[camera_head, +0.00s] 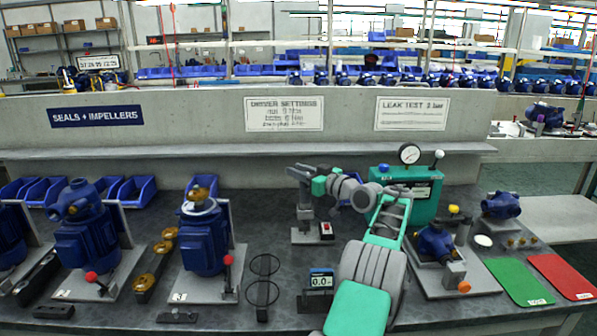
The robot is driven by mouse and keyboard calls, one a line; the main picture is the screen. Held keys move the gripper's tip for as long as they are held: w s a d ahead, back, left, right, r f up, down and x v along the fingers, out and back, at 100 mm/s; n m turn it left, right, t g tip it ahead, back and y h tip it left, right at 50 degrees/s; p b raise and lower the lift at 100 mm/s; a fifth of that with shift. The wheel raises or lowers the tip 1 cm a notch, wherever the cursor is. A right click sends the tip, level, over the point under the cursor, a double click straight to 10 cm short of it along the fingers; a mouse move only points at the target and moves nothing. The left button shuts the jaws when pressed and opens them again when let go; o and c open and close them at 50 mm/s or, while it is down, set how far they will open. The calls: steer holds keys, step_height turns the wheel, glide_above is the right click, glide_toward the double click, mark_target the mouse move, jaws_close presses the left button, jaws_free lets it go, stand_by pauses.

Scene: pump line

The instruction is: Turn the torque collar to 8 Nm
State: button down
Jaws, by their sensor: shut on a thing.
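My arm reaches from the front right of the bench to a grey driver (305,208), upright at a stand with a flat grey base (302,237). My gripper (308,176) is at the top of this driver, shut on what seems to be its torque collar. The fingers and collar are small and partly covered, so the collar's scale and setting cannot be read. A small dark display (319,281) in front of the stand shows 0.0. The driver settings sign (284,114) hangs on the wall behind; its lower lines are blurred.
A blue pump (203,240) on a plate with a red-knobbed lever stands left. A teal leak tester (418,200) with a gauge stands close behind my arm. A smaller blue pump (435,243) and green (517,282) and red (562,276) mats lie right.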

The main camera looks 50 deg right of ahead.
steer(key=c, duration=1.2)
jaws_free()
steer(key=shift+o, duration=0.2)
steer(key=s, duration=0.7)
steer(key=shift+s+a, duration=0.2)
steer(key=shift+s, duration=0.2)
